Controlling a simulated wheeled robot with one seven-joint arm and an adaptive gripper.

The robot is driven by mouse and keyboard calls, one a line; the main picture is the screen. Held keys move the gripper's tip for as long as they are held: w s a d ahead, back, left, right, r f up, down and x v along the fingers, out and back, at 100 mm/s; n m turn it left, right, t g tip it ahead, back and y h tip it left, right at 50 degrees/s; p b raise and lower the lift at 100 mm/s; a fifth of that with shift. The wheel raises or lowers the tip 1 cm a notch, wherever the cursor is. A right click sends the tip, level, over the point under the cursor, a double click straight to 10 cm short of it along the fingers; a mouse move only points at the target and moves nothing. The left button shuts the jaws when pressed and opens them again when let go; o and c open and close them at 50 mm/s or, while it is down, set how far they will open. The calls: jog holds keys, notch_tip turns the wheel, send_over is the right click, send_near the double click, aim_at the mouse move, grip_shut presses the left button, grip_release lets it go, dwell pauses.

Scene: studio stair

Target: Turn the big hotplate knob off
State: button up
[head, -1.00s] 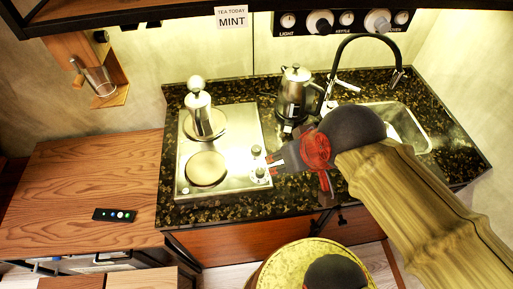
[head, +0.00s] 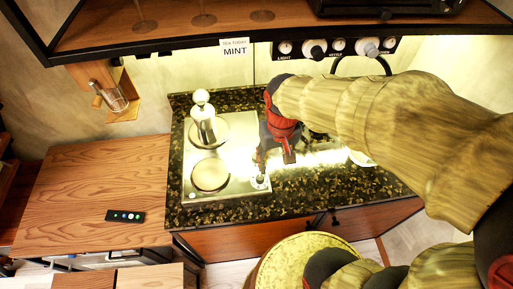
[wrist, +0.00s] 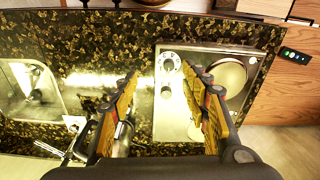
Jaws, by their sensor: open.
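The knob markings are too small to read.
A sink (wrist: 32,88) with a faucet lies on the other side. A shelf (head: 150,30) overhangs the counter, with a knob panel (head: 340,47) below it. A remote (head: 125,216) lies on the wooden cabinet (head: 90,190). My arm hides the kettle in the head view.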

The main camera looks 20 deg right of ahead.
jog(key=w+f+m+p, duration=0.2)
jog(key=w+f+m, duration=0.2)
jog(key=w, duration=0.1)
jog(key=w+f+m+p, duration=0.1)
jog(key=w+f+m, duration=0.3)
jog(key=w, duration=0.1)
jog(key=w+f+m+g+p, duration=0.1)
jog(key=w+f+m+p, duration=0.1)
jog(key=w+f+m, duration=0.2)
jog(key=shift+w+f+m+p, duration=0.3)
jog(key=shift+w+f+m, duration=0.15)
jog(key=shift+w, duration=0.2)
jog(key=shift+w+r+m, duration=0.1)
jog(key=shift+w+m, duration=0.3)
jog(key=shift+m, duration=0.75)
jog(key=shift+f, duration=3.9)
jog(key=shift+c, duration=1.2)
jog(key=c, duration=0.9)
